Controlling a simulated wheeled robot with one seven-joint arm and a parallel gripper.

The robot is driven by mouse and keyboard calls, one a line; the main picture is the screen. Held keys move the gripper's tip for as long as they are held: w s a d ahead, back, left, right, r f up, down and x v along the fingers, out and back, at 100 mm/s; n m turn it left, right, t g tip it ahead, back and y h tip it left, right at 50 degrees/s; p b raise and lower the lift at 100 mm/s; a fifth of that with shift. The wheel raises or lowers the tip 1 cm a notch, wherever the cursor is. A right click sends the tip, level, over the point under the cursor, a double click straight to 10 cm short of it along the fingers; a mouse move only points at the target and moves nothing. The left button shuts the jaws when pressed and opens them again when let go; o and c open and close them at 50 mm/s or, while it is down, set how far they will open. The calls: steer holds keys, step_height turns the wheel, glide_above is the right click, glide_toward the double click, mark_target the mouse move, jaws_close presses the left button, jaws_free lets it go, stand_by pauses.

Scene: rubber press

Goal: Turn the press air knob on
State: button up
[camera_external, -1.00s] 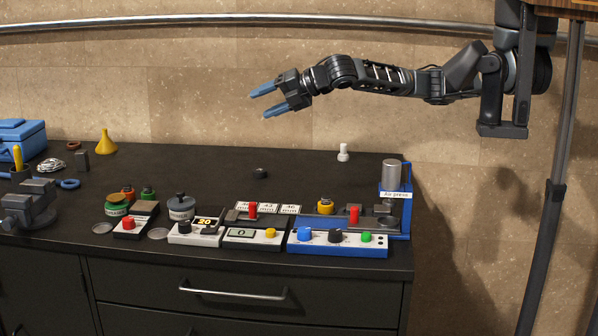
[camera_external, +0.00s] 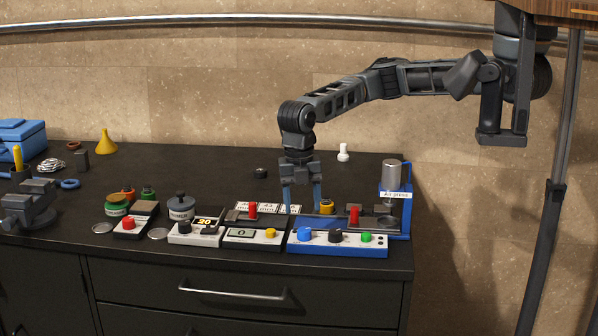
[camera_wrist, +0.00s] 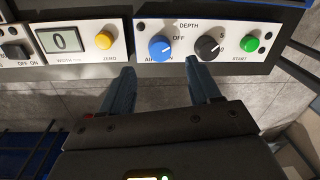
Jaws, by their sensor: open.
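The air press (camera_external: 391,175) is a blue unit with a silver cylinder at the right end of the bench. Its front panel carries the blue air knob (camera_external: 304,234), which also shows in the wrist view (camera_wrist: 160,48). A white mark on the knob seems to point up and right, towards the word OFF. My gripper (camera_external: 302,206) points down just behind and above the knob, open and empty. In the wrist view its two blue fingers (camera_wrist: 163,82) are apart, on either side of the knob's line and clear of it.
A black depth knob (camera_external: 335,236) and a green start button (camera_external: 366,237) sit to the right on the same panel. A gauge with a yellow zero button (camera_external: 270,233) is close on the left. A yellow-orange part (camera_external: 326,206) lies beside the right finger.

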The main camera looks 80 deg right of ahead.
mark_target(304, 229)
steer(key=shift+s+f, duration=0.15)
steer(key=shift+f, duration=3.05)
steer(key=shift+c, duration=0.4)
steer(key=c, duration=1)
steer(key=shift+o, duration=0.2)
